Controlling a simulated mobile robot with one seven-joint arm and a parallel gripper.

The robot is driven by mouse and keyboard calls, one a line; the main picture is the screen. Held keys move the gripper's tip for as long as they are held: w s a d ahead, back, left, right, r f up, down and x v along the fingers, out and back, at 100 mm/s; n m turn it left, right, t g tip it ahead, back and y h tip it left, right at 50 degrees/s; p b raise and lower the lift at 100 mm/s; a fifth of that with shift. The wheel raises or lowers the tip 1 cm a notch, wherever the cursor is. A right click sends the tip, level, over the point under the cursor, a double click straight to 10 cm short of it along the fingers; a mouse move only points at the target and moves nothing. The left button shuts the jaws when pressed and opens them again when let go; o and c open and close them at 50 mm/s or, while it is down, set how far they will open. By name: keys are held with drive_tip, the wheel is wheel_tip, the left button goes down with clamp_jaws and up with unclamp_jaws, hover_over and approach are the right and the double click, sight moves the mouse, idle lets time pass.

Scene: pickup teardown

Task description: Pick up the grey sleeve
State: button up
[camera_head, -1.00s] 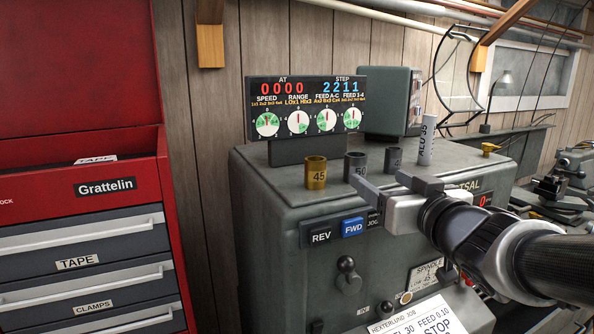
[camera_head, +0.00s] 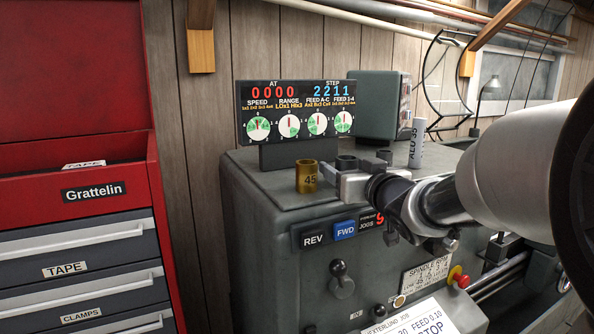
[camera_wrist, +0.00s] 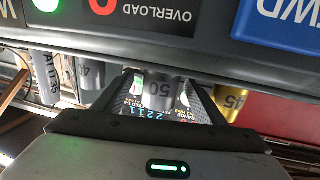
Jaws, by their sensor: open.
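A grey sleeve marked 50 (camera_wrist: 158,92) stands upright on the grey machine's top and shows between my gripper's fingers in the wrist view, which looks upside down. In the head view only the rim of this sleeve (camera_head: 346,161) shows above my gripper (camera_head: 350,175); the fingers and wrist hide the rest. My gripper (camera_wrist: 160,78) is open, with one finger on each side of the sleeve; I cannot tell whether either touches it. A second, darker grey sleeve (camera_wrist: 91,75) stands beside it; its top also shows in the head view (camera_head: 384,156).
A brass sleeve marked 45 (camera_head: 306,177) stands close to the left of my gripper. A pale cylinder marked ALU 35 (camera_head: 416,144) stands to the right. The display box (camera_head: 297,112) rises behind. REV and FWD buttons (camera_head: 345,229) are on the front below.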

drive_tip(key=c, duration=1.3)
drive_tip(key=shift+r, duration=0.5)
drive_tip(key=shift+c, duration=1.2)
wheel_tip(320, 180, up, 9)
drive_tip(key=p, duration=0.3)
drive_tip(key=shift+r, duration=0.15)
clamp_jaws()
